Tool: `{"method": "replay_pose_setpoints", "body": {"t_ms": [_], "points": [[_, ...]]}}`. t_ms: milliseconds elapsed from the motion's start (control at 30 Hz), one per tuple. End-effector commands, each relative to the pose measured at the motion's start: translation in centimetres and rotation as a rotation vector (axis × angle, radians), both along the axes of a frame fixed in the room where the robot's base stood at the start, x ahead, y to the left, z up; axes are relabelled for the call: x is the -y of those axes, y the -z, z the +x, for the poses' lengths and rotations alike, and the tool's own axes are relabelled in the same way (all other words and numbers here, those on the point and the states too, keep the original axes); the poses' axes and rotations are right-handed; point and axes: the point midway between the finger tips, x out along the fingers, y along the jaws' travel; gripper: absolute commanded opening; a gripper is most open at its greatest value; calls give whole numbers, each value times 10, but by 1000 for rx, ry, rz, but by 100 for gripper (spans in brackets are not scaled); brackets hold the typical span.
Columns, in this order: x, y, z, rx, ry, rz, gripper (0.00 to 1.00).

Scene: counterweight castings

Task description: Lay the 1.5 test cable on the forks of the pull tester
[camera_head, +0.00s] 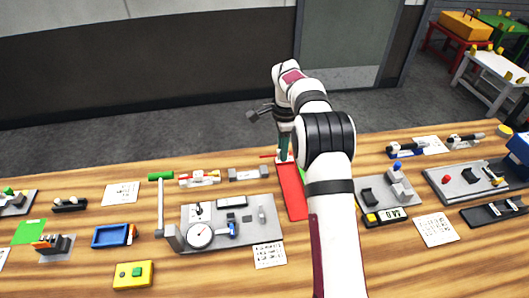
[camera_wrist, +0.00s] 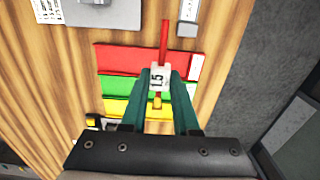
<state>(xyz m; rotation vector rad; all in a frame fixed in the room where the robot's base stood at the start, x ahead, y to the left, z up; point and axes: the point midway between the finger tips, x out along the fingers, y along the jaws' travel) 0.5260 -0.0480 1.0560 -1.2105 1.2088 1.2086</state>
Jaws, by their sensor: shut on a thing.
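My gripper (camera_wrist: 159,82) is shut on the 1.5 test cable (camera_wrist: 164,42), gripping at its white tag marked 1.5. The red end of the cable points up in the wrist view, and an orange-yellow end shows between the fingers. In the head view, my gripper (camera_head: 284,150) is over the far end of a red mat (camera_head: 291,192), with a little of the red cable (camera_head: 267,156) sticking out to its left. A grey plate with a dial gauge and a green-handled lever, apparently the pull tester (camera_head: 262,232), stands left of my arm. Its forks are too small to tell clearly.
Red (camera_wrist: 118,58), green (camera_wrist: 120,85) and yellow (camera_wrist: 115,107) strips lie below the gripper. A grey block (camera_head: 248,174) and a red-and-white item (camera_head: 199,178) lie behind the gauge plate. A fixture with a digital display (camera_head: 393,215) stands right of my arm.

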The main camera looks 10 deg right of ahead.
Motion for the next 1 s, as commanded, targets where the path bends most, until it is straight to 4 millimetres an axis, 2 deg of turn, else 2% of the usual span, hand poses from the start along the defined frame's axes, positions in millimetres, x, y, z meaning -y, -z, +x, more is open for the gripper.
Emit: {"method": "replay_pose_setpoints", "body": {"t_ms": [67, 167, 300, 400, 500, 633, 867, 1000], "points": [[-5, -1, -7, -3, -3, 0, 0], [-30, 5, -22, -6, -12, -3, 0], [-75, 19, -58, -5, -14, -3, 0], [-101, 28, -86, -2, -11, -2, 0], [-116, 34, -108, -1, -5, 0, 0], [-121, 37, -117, 0, 1, 1, 0], [-121, 37, -117, 0, 1, 2, 0], [-121, 46, -117, -2, 1, 1, 0]]}}
